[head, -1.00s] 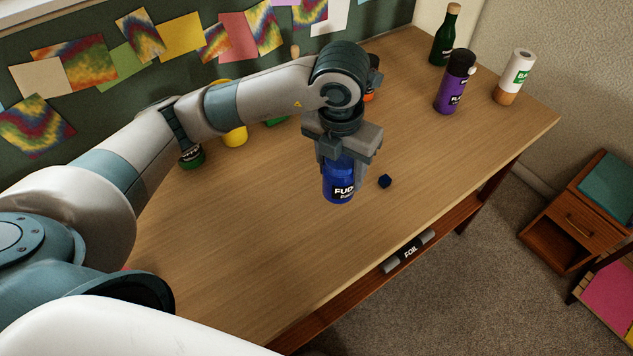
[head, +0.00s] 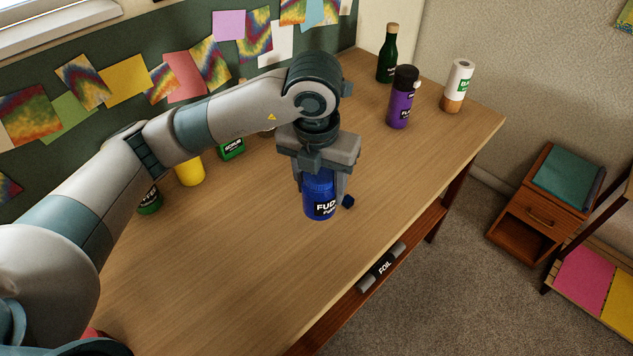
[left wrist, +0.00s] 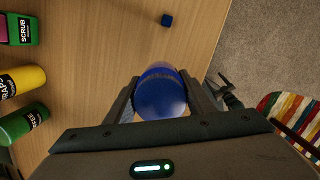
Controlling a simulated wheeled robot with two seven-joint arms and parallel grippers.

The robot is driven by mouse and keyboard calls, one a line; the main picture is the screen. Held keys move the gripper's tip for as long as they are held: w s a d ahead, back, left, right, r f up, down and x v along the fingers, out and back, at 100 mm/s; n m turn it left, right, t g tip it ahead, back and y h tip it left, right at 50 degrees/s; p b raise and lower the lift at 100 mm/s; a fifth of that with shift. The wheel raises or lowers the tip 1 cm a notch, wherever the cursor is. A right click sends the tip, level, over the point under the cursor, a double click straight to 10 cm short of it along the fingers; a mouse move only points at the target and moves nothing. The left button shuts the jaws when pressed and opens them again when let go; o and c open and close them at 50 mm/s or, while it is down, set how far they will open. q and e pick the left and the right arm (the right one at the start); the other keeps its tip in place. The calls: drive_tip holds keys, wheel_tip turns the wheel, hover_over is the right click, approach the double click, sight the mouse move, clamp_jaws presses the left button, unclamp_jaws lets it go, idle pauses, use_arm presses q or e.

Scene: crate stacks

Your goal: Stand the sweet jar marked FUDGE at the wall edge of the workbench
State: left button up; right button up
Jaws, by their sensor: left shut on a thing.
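The blue sweet jar marked FUDGE (head: 319,203) is upright in my left gripper (head: 322,183), over the front half of the workbench (head: 235,235). I cannot tell whether its base touches the top. In the left wrist view the jar's blue lid (left wrist: 161,92) sits between the two fingers of the left gripper (left wrist: 160,98), which are shut on it. The wall edge of the workbench runs along the green pinboard, partly hidden behind my left arm. My right gripper is not in view.
A small dark blue cube (head: 348,201) lies close right of the jar. Along the wall side stand a green SCRUB box (head: 232,149), a yellow container (head: 190,170) and a green one (head: 149,202). A purple bottle (head: 401,98), green bottle (head: 387,55) and white-and-tan container (head: 457,87) stand at the far end.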

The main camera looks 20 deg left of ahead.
use_arm(q)
drive_tip(key=m, duration=0.1)
drive_tip(key=a+m, duration=0.1)
drive_tip(key=m, duration=0.2)
drive_tip(key=shift+s+a+f+h, duration=0.15)
drive_tip(key=shift+s+f+h, duration=0.05)
drive_tip(key=shift+s+h, duration=0.1)
drive_tip(key=m, duration=0.1)
drive_tip(key=a+m, duration=0.1)
drive_tip(key=m, duration=0.3)
drive_tip(key=shift+s+a+f+g, duration=0.15)
drive_tip(key=shift+s+f+g, duration=0.05)
drive_tip(key=shift+s+g, duration=0.1)
drive_tip(key=s+a+m+g, duration=0.1)
drive_tip(key=s+a+m, duration=0.1)
drive_tip(key=m, duration=1)
drive_tip(key=s+a+f+m+g, duration=0.1)
drive_tip(key=a+m, duration=0.3)
drive_tip(key=m, duration=0.9)
drive_tip(key=shift+s+a+f+y, duration=0.25)
drive_tip(key=shift+s+y, duration=0.15)
drive_tip(key=shift+s, duration=0.05)
